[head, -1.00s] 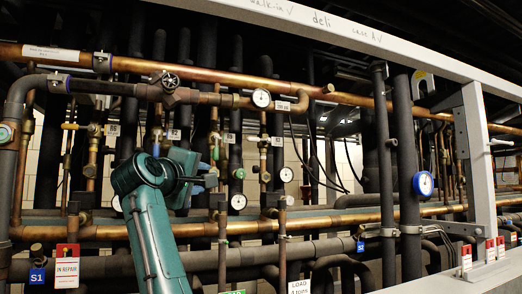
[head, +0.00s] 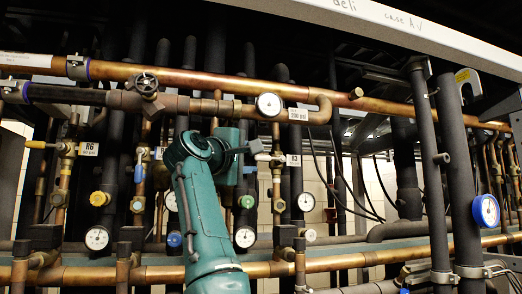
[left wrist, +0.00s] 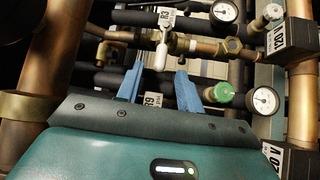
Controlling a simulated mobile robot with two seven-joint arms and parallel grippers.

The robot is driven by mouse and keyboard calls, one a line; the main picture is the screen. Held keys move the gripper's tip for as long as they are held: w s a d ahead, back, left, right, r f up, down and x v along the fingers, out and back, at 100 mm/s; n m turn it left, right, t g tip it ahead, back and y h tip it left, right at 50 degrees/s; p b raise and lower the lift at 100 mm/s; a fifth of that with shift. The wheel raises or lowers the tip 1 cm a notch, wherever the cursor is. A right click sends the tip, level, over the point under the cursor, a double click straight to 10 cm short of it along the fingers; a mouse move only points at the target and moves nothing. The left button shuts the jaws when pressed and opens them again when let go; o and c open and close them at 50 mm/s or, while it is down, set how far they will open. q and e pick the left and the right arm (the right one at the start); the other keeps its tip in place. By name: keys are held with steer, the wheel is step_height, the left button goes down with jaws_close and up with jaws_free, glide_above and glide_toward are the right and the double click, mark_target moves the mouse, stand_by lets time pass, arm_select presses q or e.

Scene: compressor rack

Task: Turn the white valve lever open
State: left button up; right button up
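The white valve lever (left wrist: 161,56) hangs from a brass valve (left wrist: 183,44) on a copper pipe beside the R3 tag (left wrist: 168,14) in the left wrist view. My left gripper (left wrist: 159,64) has its two blue fingers spread apart, one on each side of the lever's line. The lever's lower end lies around the level of the fingertips; I cannot tell whether they touch it. In the head view my teal left gripper (head: 254,147) points right, close to the R3 tag (head: 293,160), and partly hides the pipes behind. My right gripper is not in view.
A green knob (left wrist: 222,92) and a gauge (left wrist: 264,100) sit right of the fingers. A thick copper pipe (left wrist: 57,60) runs close on the left. A horizontal copper pipe (head: 200,78) and several gauges surround the arm in the head view.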

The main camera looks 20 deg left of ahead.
mark_target(258, 156)
arm_select(q)
steer(key=p+x, duration=0.2)
steer(key=x, duration=0.2)
steer(key=shift+w+r, duration=0.15)
steer(key=shift+w, duration=0.1)
steer(key=shift+w+d, duration=0.15)
steer(key=shift+w, duration=0.45)
steer(key=shift+c, duration=0.4)
jaws_close()
